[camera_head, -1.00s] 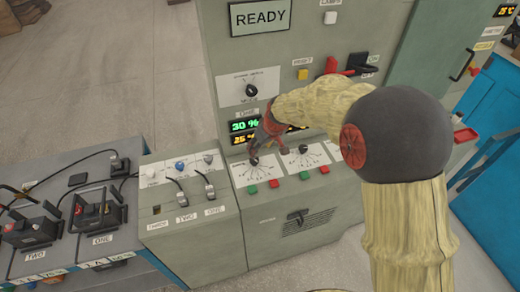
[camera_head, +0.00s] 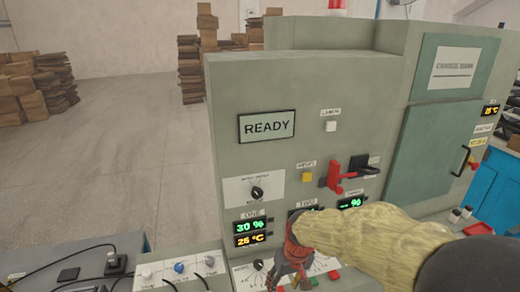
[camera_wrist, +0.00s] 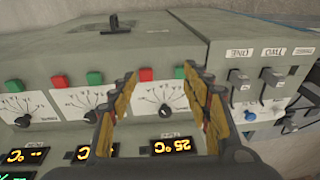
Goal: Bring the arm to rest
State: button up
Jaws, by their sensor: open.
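My gripper (camera_head: 297,262) is in front of the lower part of the grey charging cabinet (camera_head: 300,135), covering part of the second display and a dial in the head view. In the wrist view my gripper (camera_wrist: 165,98) has its two yellow-lined fingers wide apart, with nothing between them. A black dial knob (camera_wrist: 165,110) on a white scale shows between the fingers, but I cannot tell how far off it is. My arm (camera_head: 370,240) reaches in from the lower right.
The cabinet carries a READY screen (camera_head: 267,126), a red lever (camera_head: 337,176) and a yellow button (camera_head: 307,176). A side panel with several switches (camera_head: 180,267) stands at lower left. Stacked cardboard (camera_head: 190,65) lies far behind. The floor (camera_head: 120,150) left of the cabinet is clear.

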jog(key=s+d+r+m+t, duration=0.1)
jog(key=s+d+r+t, duration=0.1)
jog(key=s+d+r, duration=0.4)
jog(key=s+d+r+m+t+h, duration=0.1)
jog(key=s+d+r+m+t, duration=0.1)
jog(key=s+d+r, duration=0.4)
jog(key=s+r, duration=0.5)
jog(key=s, duration=0.3)
jog(key=shift+r, duration=0.2)
jog(key=shift+c, duration=1.1)
